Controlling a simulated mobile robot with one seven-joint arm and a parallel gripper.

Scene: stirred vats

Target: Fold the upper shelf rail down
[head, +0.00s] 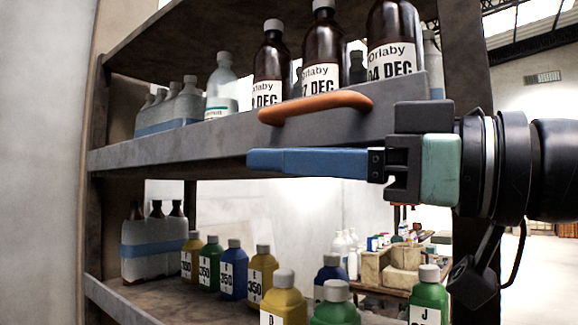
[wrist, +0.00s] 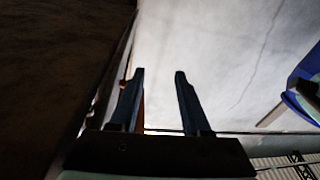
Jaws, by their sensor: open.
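The upper shelf rail (head: 215,133) is a grey bar along the front of the upper shelf, standing up in front of the bottles' lower parts. An orange-brown handle (head: 316,107) is fixed to its face. My gripper (head: 250,161) reaches in from the right with blue fingers, just below the handle and in front of the shelf edge. In the wrist view my gripper (wrist: 159,74) has its two fingers apart with nothing held between them. A thin orange strip, probably the handle (wrist: 140,112), shows beside the left finger, mostly hidden by it.
Brown bottles (head: 321,55) with date labels and pale bottles (head: 220,85) stand behind the rail. Yellow, green and blue bottles (head: 233,270) stand on the lower shelf. A dark post (head: 463,75) bounds the shelf at right. A table with boxes (head: 402,268) is behind.

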